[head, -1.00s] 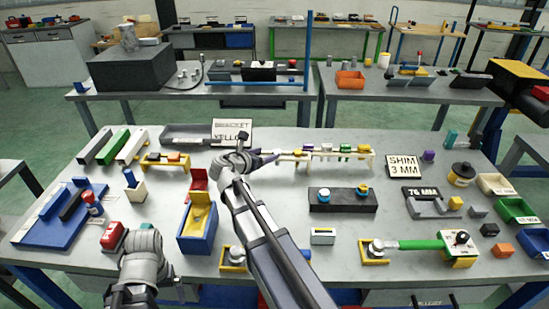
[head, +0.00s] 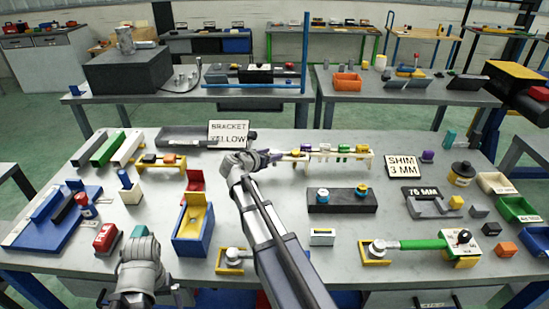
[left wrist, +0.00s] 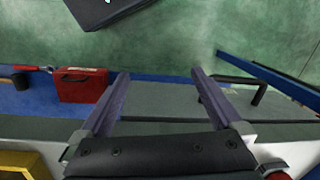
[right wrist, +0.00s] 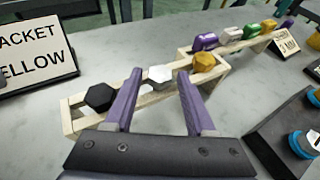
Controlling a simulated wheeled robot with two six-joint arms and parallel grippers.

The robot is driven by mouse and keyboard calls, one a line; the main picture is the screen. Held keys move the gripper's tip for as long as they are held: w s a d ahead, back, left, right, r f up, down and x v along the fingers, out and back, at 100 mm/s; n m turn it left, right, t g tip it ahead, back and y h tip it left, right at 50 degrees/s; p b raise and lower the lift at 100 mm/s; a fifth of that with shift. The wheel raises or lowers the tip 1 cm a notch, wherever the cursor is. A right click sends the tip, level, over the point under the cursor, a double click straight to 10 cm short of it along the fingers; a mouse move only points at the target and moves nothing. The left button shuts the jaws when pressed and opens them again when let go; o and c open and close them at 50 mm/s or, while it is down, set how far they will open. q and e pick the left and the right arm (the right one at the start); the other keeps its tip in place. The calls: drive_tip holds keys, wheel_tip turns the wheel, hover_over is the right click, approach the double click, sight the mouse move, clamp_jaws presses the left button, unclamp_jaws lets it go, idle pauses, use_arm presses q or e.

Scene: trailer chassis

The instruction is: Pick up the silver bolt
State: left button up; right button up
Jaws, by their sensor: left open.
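The silver bolt (right wrist: 160,74) shows its pale hex head in a wooden rack (right wrist: 72,118) in the right wrist view. It sits between a black bolt (right wrist: 99,97) and a gold bolt (right wrist: 204,62). My right gripper (right wrist: 161,75) is open; its two purple fingers lie apart, with the silver bolt's head in the gap between their tips as seen from the wrist. I cannot tell how deep the fingers reach. In the head view my right gripper (head: 268,157) is at the rack's left end, hiding part of it. My left gripper (left wrist: 160,75) is open and empty.
A "BRACKET YELLOW" sign (right wrist: 30,55) stands left of the rack. A second rack (right wrist: 232,48) with coloured parts stands behind it. A red toolbox (left wrist: 82,85) lies below the table edge.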

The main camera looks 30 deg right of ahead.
clamp_jaws()
drive_tip(key=shift+r, duration=0.1)
idle(0.4)
wheel_tip(320, 180, up, 10)
drive_tip(key=p, duration=1)
